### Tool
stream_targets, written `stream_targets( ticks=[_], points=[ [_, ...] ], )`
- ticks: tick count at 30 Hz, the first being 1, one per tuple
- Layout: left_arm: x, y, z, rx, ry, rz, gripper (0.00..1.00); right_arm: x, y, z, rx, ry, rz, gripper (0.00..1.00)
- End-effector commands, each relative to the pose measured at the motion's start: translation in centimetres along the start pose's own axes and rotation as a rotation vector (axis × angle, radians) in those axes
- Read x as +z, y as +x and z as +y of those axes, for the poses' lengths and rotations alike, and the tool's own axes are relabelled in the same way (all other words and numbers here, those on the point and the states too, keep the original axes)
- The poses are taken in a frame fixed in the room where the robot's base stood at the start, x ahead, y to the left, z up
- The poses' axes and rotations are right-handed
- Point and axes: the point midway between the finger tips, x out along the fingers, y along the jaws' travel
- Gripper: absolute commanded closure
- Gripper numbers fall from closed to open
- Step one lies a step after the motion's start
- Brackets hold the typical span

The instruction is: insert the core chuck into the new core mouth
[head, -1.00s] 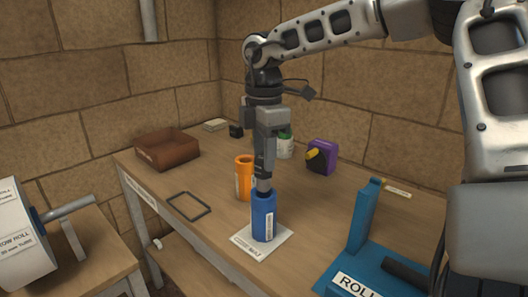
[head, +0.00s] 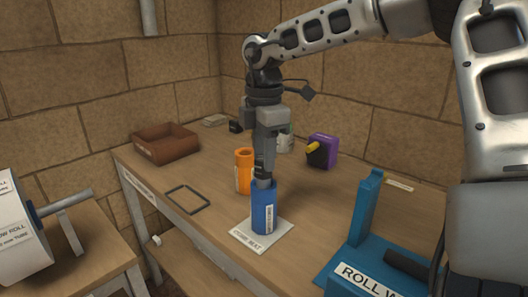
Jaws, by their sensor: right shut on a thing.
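A blue core (head: 263,212) stands upright on a white labelled card on the table, its mouth facing up. My right gripper (head: 264,168) points straight down above it, shut on a grey core chuck (head: 263,182). The lower end of the chuck is at the core mouth and appears to be inside it; the rim hides how deep it sits. The chuck and core look roughly in line. My left gripper is not in view.
An orange cylinder (head: 243,172) stands close behind the blue core. A white card (head: 285,234) lies under the core. A brown tray (head: 166,146), a black frame (head: 188,199) and a purple device (head: 322,152) are further off. A blue roll stand (head: 364,210) is at the right.

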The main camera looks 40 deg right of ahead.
Motion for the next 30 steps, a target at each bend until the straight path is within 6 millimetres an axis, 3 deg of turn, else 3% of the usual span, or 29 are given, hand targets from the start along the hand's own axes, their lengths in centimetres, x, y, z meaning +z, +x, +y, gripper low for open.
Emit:
stream_targets(
  ticks=[27,28,30],
  points=[
    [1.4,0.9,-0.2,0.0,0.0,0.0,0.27,0.0,1.8,0.0,0.001,0.0,0.0,0.97],
    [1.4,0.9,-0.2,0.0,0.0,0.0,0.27,0.0,1.8,0.0,0.001,0.0,0.0,0.65],
    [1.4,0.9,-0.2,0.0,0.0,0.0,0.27,0.0,1.8,0.0,0.001,0.0,0.0,0.46]
  ],
)
